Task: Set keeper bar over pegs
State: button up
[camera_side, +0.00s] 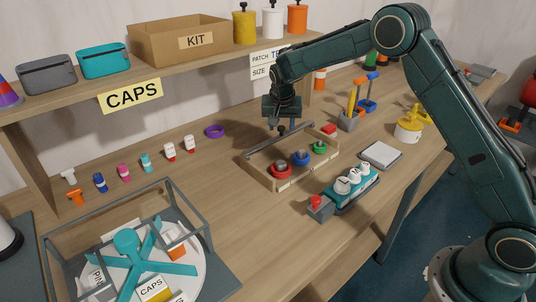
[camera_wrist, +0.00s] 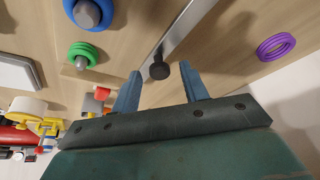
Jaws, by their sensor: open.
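The keeper bar (camera_side: 262,145) is a long grey bar along the back side of a wooden tray (camera_side: 290,183). In the wrist view the bar (camera_wrist: 192,22) runs diagonally and has a dark round knob (camera_wrist: 159,70). Grey pegs stand in the tray, with a red ring (camera_side: 281,172), a blue ring (camera_side: 300,159) and a green ring (camera_side: 319,148) around them. My gripper (camera_side: 281,128) points down over the bar. In the wrist view my gripper (camera_wrist: 160,72) is open, with one blue finger on each side of the knob. I cannot tell whether the fingers touch it.
A purple ring (camera_side: 214,131) lies behind the tray. A grey frame (camera_side: 125,230) surrounds a teal-armed turntable at the front left. A shelf (camera_side: 160,83) overhangs the back.

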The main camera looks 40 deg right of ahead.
grip_shut()
jog(key=shift+s, duration=4.75)
grip_release()
jog(key=shift+r, duration=0.1)
